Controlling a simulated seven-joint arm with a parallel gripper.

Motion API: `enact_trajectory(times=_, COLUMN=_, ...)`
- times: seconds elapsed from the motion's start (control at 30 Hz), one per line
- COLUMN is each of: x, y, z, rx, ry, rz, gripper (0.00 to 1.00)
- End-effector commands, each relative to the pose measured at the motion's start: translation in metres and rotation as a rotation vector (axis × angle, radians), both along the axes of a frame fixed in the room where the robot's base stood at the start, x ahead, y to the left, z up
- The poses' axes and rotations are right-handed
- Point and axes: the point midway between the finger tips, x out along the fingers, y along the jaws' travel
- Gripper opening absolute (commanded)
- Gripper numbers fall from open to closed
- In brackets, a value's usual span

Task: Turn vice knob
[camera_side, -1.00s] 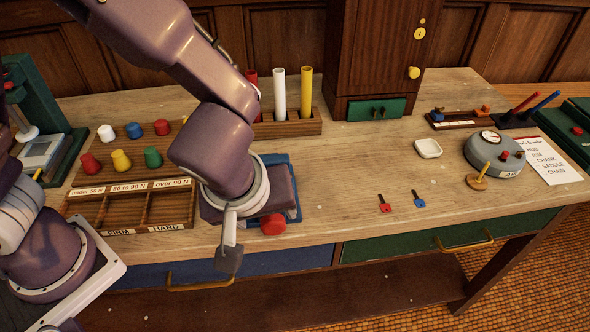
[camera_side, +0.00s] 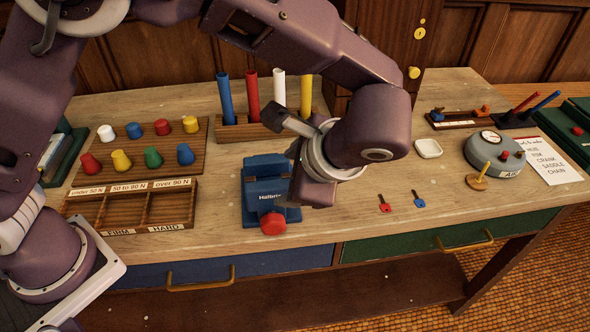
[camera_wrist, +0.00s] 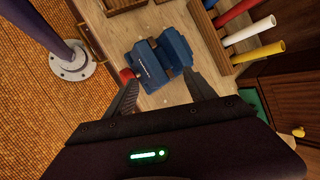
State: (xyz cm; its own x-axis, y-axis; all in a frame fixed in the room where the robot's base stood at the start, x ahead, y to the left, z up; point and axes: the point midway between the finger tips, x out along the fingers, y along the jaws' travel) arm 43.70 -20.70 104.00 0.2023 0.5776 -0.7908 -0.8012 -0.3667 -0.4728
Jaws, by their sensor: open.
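A blue vice (camera_side: 266,184) stands on the wooden bench near its front edge, with a red knob (camera_side: 272,223) on its front. In the wrist view the vice (camera_wrist: 162,60) lies beyond my fingertips, and its red knob (camera_wrist: 127,75) shows near the left finger. My gripper (camera_wrist: 160,95) is open and empty, its two fingers apart. In the side view my gripper (camera_side: 315,195) is at the right of the vice, partly hidden by my wrist; I cannot tell whether it touches anything.
A compartment tray (camera_side: 133,212) and a board of coloured pegs (camera_side: 140,150) are to the left. A rack with upright coloured tubes (camera_side: 262,130) stands behind the vice. Two small keys (camera_side: 385,207) and a white dish (camera_side: 428,148) lie to the right. The bench front between is clear.

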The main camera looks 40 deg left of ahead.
Motion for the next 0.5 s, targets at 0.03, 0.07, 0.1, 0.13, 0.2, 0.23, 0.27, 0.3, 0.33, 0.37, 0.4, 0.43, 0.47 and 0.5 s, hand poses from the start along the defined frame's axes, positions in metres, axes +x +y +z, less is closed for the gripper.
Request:
enact_trajectory(times=0.03, x=0.001, y=-0.001, z=0.001, rx=0.03, ry=0.057, rz=-0.056, gripper=0.64)
enact_trajectory(times=0.07, x=0.001, y=-0.002, z=0.002, rx=0.05, ry=0.1, rz=-0.095, gripper=0.64)
enact_trajectory(times=0.1, x=0.002, y=-0.002, z=0.003, rx=0.075, ry=0.158, rz=-0.147, gripper=0.64)
enact_trajectory(times=0.13, x=0.002, y=-0.003, z=0.004, rx=0.092, ry=0.201, rz=-0.187, gripper=0.64)
enact_trajectory(times=0.2, x=0.002, y=-0.004, z=0.007, rx=0.132, ry=0.305, rz=-0.278, gripper=0.64)
enact_trajectory(times=0.23, x=0.002, y=-0.005, z=0.008, rx=0.147, ry=0.35, rz=-0.318, gripper=0.64)
enact_trajectory(times=0.27, x=0.002, y=-0.006, z=0.009, rx=0.162, ry=0.396, rz=-0.356, gripper=0.64)
enact_trajectory(times=0.3, x=0.001, y=-0.007, z=0.01, rx=0.177, ry=0.457, rz=-0.407, gripper=0.64)
enact_trajectory(times=0.33, x=0.001, y=-0.007, z=0.011, rx=0.189, ry=0.501, rz=-0.443, gripper=0.64)
enact_trajectory(times=0.37, x=0.001, y=-0.008, z=0.012, rx=0.2, ry=0.545, rz=-0.478, gripper=0.64)
enact_trajectory(times=0.4, x=0.0, y=-0.009, z=0.012, rx=0.212, ry=0.598, rz=-0.522, gripper=0.64)
enact_trajectory(times=0.43, x=-0.001, y=-0.009, z=0.013, rx=0.22, ry=0.636, rz=-0.55, gripper=0.64)
enact_trajectory(times=0.47, x=-0.001, y=-0.01, z=0.014, rx=0.225, ry=0.669, rz=-0.579, gripper=0.64)
enact_trajectory(times=0.5, x=-0.002, y=-0.01, z=0.015, rx=0.231, ry=0.711, rz=-0.61, gripper=0.64)
